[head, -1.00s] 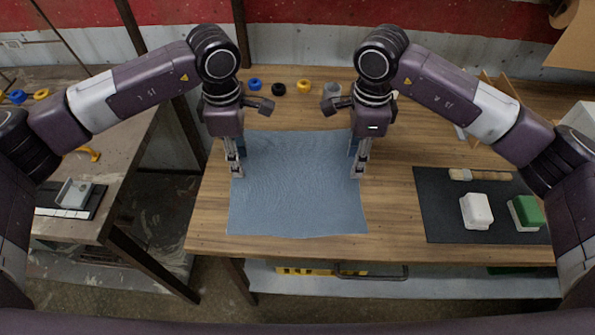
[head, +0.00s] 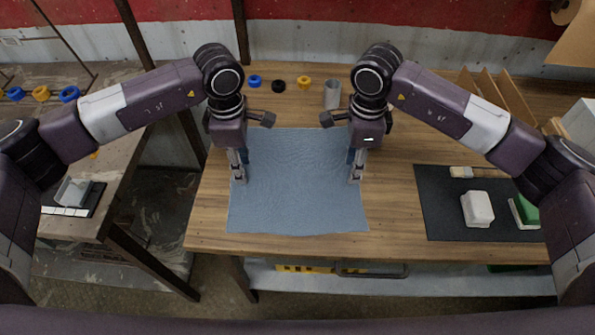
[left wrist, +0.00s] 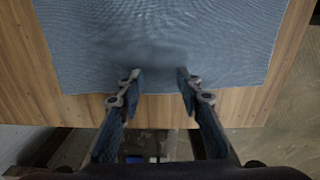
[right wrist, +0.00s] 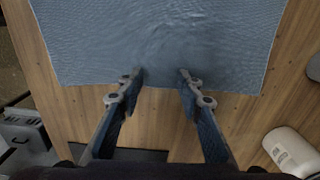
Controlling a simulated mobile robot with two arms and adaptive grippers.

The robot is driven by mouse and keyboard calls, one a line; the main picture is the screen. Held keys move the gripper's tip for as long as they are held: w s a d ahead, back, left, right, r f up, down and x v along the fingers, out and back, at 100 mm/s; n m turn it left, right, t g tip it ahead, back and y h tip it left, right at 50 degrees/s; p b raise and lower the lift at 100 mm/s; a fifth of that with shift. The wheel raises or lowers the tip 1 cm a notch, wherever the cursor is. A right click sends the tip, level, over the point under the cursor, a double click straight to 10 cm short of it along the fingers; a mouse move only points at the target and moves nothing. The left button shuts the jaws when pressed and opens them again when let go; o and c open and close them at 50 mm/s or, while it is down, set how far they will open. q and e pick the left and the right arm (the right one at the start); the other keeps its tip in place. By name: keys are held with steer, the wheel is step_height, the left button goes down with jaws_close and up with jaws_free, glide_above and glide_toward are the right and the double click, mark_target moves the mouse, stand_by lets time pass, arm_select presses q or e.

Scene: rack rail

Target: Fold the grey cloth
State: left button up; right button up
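The grey cloth (head: 297,205) lies flat and unfolded on the wooden table, its front edge slightly wavy. My left gripper (head: 239,180) is at the middle of the cloth's left edge. In the left wrist view its fingers (left wrist: 159,78) are apart, with the tips just over the cloth's margin. My right gripper (head: 355,180) is at the middle of the right edge. In the right wrist view its fingers (right wrist: 160,76) are also apart over the margin. No cloth is visibly pinched; whether the tips touch it I cannot tell.
A black mat (head: 450,225) with a white box (head: 478,210), a green-and-white box (head: 524,212) and a brush (head: 470,173) lies to the right. Rings (head: 278,87) and a grey cup (head: 332,94) stand behind the cloth. Bare wood (head: 390,215) separates cloth and mat.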

arm_select(q)
steer(key=c, duration=0.3)
arm_select(e)
steer(key=c, duration=0.3)
arm_select(q)
steer(key=shift+f, duration=0.2)
jaws_close()
arm_select(e)
steer(key=shift+f, duration=0.2)
jaws_close()
steer(key=shift+s, duration=0.1)
arm_select(q)
steer(key=shift+r, duration=0.1)
arm_select(e)
steer(key=shift+r, duration=0.1)
